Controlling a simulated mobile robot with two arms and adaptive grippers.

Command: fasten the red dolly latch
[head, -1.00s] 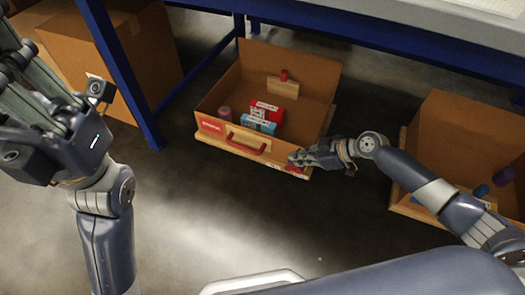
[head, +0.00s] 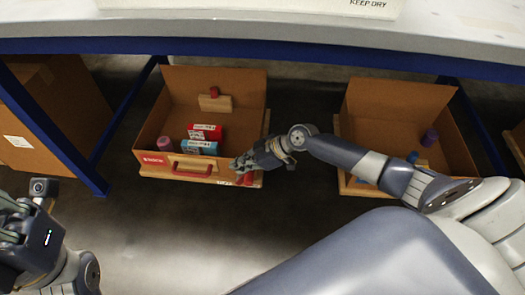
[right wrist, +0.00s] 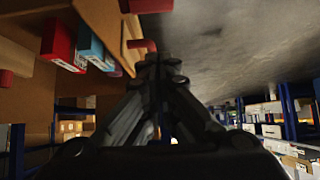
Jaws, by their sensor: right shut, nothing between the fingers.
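The red latch (head: 247,179) sits at the front right corner of a wooden dolly (head: 160,175) under the left open cardboard box (head: 153,160). My right gripper (head: 238,166) is shut and empty, right beside the latch. In the right wrist view the red latch (right wrist: 142,46) shows just beyond the shut fingertips (right wrist: 158,62); whether they touch it I cannot tell. The fingers hide part of the latch in the head view. My left gripper (head: 14,222) is at the lower left edge, partly cut off and far from the dolly.
Inside are a red carton (head: 206,131), a blue carton (head: 199,147) and a pink cylinder (head: 165,144). A second open box (head: 385,110) stands right. A blue table frame (head: 300,60) runs overhead. Floor in front is clear.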

